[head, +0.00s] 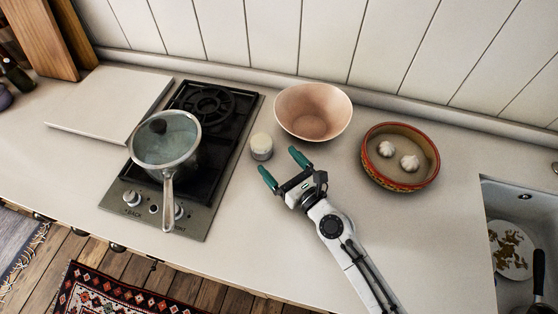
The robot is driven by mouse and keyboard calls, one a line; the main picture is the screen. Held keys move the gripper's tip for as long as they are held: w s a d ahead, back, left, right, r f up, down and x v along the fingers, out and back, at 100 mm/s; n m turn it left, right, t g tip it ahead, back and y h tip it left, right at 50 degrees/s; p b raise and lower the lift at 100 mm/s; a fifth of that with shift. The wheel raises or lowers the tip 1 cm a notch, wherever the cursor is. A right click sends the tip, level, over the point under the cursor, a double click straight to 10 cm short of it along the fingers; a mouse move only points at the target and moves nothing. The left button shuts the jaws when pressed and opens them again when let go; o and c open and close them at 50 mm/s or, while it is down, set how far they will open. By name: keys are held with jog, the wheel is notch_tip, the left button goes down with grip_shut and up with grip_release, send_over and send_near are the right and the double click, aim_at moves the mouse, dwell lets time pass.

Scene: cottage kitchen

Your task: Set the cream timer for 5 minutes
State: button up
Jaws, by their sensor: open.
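The cream timer (261,147) is a small round cylinder standing upright on the counter, just right of the stove. Its markings are too small to read. My gripper (282,169) has green fingertips spread apart, with nothing between them. It is just in front of the timer, pointing toward it from the lower right. The fingertips look apart from the timer, though the exact gap and height cannot be told.
A pink bowl (313,110) stands close behind and right of the timer. A patterned bowl (372,168) with garlic is farther right. A lidded pot (166,140) sits on the stove (215,150). A sink (520,205) is at right. The front counter is clear.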

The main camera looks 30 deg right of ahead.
aim_at(266, 150)
jog(key=shift+a, duration=0.1)
jog(key=shift+s+a+r+m+t+h+b, duration=0.15)
jog(key=shift+s+a+m+t+h+b, duration=0.15)
jog(key=shift+s+h, duration=0.15)
jog(key=shift+s+a+r+m+t+h+b, duration=0.15)
jog(key=shift+s+m+t+h+b, duration=0.1)
jog(key=shift+s+m+h, duration=0.15)
jog(key=shift+s+a+f+m+g+h+b, duration=0.1)
jog(key=shift+s+a+m+g+h+b, duration=0.15)
jog(key=shift+s+h, duration=0.2)
jog(key=shift+s+a+f+m+g+h+b, duration=0.1)
jog(key=shift+s+a+m+g+h+b, duration=0.1)
jog(key=shift+s+h, duration=0.2)
jog(key=w+p, duration=0.1)
jog(key=w, duration=0.2)
jog(key=w+p, duration=0.1)
jog(key=w, duration=0.3)
jog(key=w+d+p, duration=0.1)
jog(key=w, duration=0.2)
jog(key=shift+w, duration=0.35)
jog(key=shift+c, duration=0.3)
